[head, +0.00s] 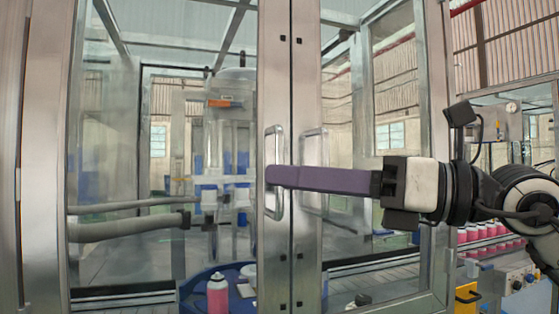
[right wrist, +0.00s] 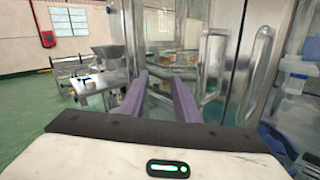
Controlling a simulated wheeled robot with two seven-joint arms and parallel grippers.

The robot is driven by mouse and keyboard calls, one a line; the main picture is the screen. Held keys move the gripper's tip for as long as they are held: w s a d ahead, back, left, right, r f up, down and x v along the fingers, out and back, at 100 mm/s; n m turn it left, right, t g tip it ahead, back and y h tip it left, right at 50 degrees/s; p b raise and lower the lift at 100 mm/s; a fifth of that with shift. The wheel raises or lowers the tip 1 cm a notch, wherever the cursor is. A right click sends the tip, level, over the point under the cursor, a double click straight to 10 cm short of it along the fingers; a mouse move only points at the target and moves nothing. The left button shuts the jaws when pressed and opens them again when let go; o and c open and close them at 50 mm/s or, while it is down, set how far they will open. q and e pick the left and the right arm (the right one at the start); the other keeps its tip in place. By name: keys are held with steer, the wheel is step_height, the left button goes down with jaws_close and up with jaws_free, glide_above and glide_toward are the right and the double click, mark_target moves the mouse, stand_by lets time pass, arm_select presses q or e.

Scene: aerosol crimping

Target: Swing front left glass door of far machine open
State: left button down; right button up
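The front left glass door (head: 274,80) has a steel frame and stands left of the centre seam. It looks shut in the head view. Its upright bar handle (head: 279,205) is partly hidden behind my fingertips. My right gripper (head: 268,176) reaches in from the right, with its long purple fingers across the front of both doors. In the right wrist view the fingers (right wrist: 158,78) are spread, with nothing visible between them. The left door's handle (right wrist: 212,68) stands just right of the right finger; contact cannot be told. My left gripper is not in view.
The front right glass door (head: 305,80) has its own handle (head: 323,145), behind my fingers. Inside stand a pink can (head: 217,295) and a blue round carousel (head: 193,291). Pink cans (head: 490,233) line a conveyor at right. Floor (right wrist: 95,112) shows beyond the fingers.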

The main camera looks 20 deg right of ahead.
mark_target(283, 160)
steer(key=d+r+m+t+h, duration=0.1)
steer(key=d+r+t+h, duration=0.25)
steer(key=d, duration=0.25)
steer(key=shift+g+h, duration=0.25)
steer(key=shift+g, duration=0.1)
steer(key=x, duration=0.3)
steer(key=p+x, duration=0.1)
steer(key=x, duration=0.2)
steer(key=p+x, duration=0.1)
steer(key=x, duration=0.2)
steer(key=shift+w+d+f, duration=0.25)
steer(key=shift+w+f, duration=0.1)
steer(key=shift+w, duration=0.05)
steer(key=shift+w+a, duration=0.2)
steer(key=shift+w, duration=0.1)
steer(key=shift+w+a, duration=0.15)
steer(key=shift+w, duration=0.05)
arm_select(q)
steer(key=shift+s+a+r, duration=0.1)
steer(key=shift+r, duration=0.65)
arm_select(e)
steer(key=shift+f, duration=0.1)
jaws_close()
